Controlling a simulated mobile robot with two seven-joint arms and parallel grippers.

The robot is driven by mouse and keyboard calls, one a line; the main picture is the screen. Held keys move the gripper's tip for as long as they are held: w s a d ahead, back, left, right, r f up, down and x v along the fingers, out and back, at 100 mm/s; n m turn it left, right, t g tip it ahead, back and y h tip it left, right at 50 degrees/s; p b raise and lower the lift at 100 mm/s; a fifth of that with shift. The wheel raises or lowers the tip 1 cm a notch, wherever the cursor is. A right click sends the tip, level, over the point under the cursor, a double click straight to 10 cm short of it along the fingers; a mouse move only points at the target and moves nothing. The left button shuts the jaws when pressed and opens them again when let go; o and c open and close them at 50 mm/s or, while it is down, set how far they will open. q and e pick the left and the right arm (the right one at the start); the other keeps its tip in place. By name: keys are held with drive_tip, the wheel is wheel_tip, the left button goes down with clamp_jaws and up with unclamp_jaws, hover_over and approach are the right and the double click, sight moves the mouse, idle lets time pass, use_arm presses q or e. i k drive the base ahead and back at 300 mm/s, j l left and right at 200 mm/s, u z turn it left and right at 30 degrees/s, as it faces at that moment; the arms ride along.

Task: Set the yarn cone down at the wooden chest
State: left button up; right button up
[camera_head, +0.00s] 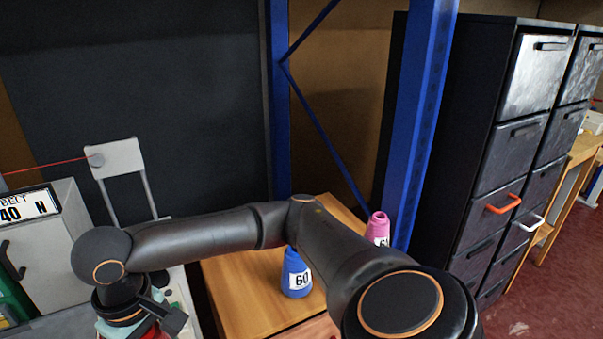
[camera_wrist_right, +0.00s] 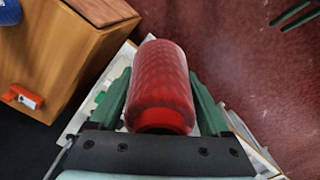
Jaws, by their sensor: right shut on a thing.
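A red yarn cone (camera_wrist_right: 160,85) is between the green fingers of my right gripper (camera_wrist_right: 160,92) in the right wrist view. The gripper is shut on it. In the head view my right gripper (camera_head: 150,312) is at lower left, with a bit of the red cone (camera_head: 155,333) at the bottom edge. The wooden chest (camera_head: 232,285) stands right of the gripper, partly hidden behind my right arm. In the wrist view the chest (camera_wrist_right: 85,62) is at upper left, apart from the held cone. My left gripper is not in view.
A blue cone (camera_head: 296,275) labelled 60 and a pink cone (camera_head: 378,228) stand on the chest top. Blue rack posts (camera_head: 420,110) rise behind. Dark drawer cabinets (camera_head: 500,170) stand at right. A grey machine (camera_head: 45,245) stands at left. The chest top's left part is bare.

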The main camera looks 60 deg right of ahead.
sight(250, 307)
drive_tip(key=k+l+u, duration=0.2)
drive_tip(key=k+l, duration=0.3)
drive_tip(key=l+u, duration=0.1)
drive_tip(key=l, duration=0.5)
drive_tip(key=i+l+u, duration=0.1)
drive_tip(key=l, duration=0.45)
